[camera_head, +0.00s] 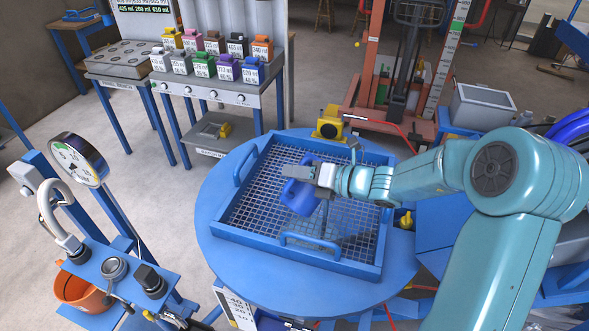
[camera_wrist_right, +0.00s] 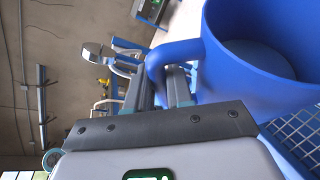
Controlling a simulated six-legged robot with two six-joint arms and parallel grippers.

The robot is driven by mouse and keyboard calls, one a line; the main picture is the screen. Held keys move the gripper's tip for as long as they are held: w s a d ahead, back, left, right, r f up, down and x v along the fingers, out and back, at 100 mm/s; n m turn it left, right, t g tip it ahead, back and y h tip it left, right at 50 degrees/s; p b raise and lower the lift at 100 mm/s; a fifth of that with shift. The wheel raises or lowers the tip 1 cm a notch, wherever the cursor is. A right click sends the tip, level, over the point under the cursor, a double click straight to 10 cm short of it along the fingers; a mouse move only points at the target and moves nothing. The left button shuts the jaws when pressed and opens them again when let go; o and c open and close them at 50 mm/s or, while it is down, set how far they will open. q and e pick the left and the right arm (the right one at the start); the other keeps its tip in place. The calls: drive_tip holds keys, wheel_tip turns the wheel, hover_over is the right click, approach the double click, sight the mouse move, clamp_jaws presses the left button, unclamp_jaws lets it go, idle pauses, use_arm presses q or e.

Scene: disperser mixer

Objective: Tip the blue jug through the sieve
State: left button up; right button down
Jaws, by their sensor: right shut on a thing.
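The blue jug (camera_head: 300,197) is held over the sieve in the head view, tilted. My right gripper (camera_head: 324,175) is shut on its handle, which shows between the fingers in the wrist view (camera_wrist_right: 172,57). There I look into the jug (camera_wrist_right: 255,60); its inside looks plain blue, with no clear contents. The sieve is a square mesh in a blue frame (camera_head: 262,247) with handles, lying on a round blue top. A thin grey streak and darker mesh show below the jug; I cannot tell whether it is liquid. My left gripper is out of view.
A blue round drum top (camera_head: 222,262) surrounds the sieve. A yellow fitting (camera_head: 329,122) stands at its back edge. A gauge post (camera_head: 78,160) stands at the left.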

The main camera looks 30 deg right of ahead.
drive_tip(key=shift+w+d+r+m+t+y+p, duration=0.15)
drive_tip(key=shift+d+m+y+p, duration=0.15)
drive_tip(key=shift+d+m+p, duration=0.25)
drive_tip(key=shift+w+d+r+m+t+y+p, duration=0.15)
drive_tip(key=shift+d+m+y+p, duration=0.2)
drive_tip(key=shift+m+p, duration=0.25)
drive_tip(key=shift+w+d+f+m+y+p, duration=0.1)
drive_tip(key=shift+d+f+m+y+p, duration=0.2)
drive_tip(key=shift+d+m+p, duration=0.35)
drive_tip(key=shift+w+d+f+m+y+p, duration=0.15)
drive_tip(key=shift+d+f+m+p, duration=0.3)
drive_tip(key=shift+d, duration=0.3)
drive_tip(key=shift+d+f+m+t+p, duration=0.25)
drive_tip(key=shift+d+m+t+p, duration=0.15)
drive_tip(key=shift+d+m, duration=0.3)
drive_tip(key=r+p, duration=0.3)
drive_tip(key=r, duration=0.1)
drive_tip(key=shift+w+d+r, duration=0.1)
drive_tip(key=shift+d, duration=0.2)
